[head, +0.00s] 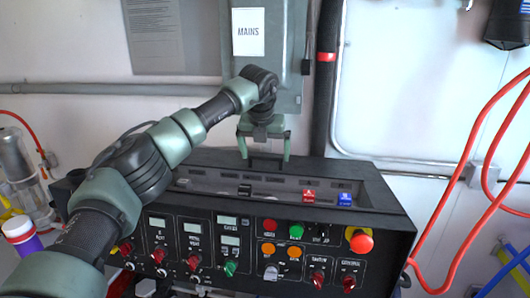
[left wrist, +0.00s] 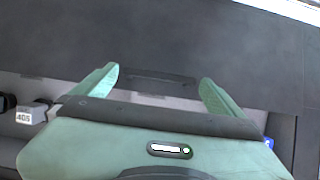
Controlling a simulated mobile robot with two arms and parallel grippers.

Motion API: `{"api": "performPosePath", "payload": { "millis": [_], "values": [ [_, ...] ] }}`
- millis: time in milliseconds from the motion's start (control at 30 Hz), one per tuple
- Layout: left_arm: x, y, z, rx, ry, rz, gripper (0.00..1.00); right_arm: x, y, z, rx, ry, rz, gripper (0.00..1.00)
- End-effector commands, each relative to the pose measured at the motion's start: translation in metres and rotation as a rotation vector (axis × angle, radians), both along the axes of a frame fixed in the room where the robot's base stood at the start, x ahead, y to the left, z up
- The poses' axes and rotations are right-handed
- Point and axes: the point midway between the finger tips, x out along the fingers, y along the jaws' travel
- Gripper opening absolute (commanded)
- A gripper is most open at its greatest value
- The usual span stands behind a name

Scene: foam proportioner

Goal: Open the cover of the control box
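The black control box (head: 340,228) stands in front of the wall, with buttons, knobs and small displays on its front. A long recess (head: 215,184) with switches shows in its top. A dark panel (left wrist: 170,35) with a dark bar handle (left wrist: 158,78) lies along the back of the top; I cannot tell whether it is the cover. My left gripper (head: 265,154) is open at the handle, pointing down. In the left wrist view its fingers (left wrist: 160,85) stand on either side of the handle, without visible grip. My right gripper is not in view.
A grey MAINS box (head: 285,75) hangs on the wall behind my left arm, beside a black vertical pipe (head: 325,90). Red hoses (head: 468,160) loop at the right. A white-capped purple bottle (head: 20,235) and clear cylinders stand at the left.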

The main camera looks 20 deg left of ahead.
Motion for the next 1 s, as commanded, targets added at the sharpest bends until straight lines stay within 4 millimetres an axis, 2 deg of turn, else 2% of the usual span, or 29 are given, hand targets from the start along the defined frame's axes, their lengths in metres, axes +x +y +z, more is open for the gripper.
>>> {"api": "performPosePath", "payload": {
  "millis": [167, 400, 600, 1000],
  "values": [
    [-0.003, -0.001, 0.006, 0.000, -0.001, 0.000, 1.00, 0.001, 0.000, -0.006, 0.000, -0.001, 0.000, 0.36],
    [-0.018, -0.005, 0.042, -0.001, -0.004, 0.000, 1.00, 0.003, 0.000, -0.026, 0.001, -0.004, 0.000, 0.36],
    [-0.027, -0.007, 0.066, 0.000, -0.003, 0.000, 1.00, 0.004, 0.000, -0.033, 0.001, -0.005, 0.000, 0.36],
    [-0.029, -0.008, 0.072, 0.000, 0.000, 0.000, 1.00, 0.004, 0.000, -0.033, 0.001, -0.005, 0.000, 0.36]
  ]
}}
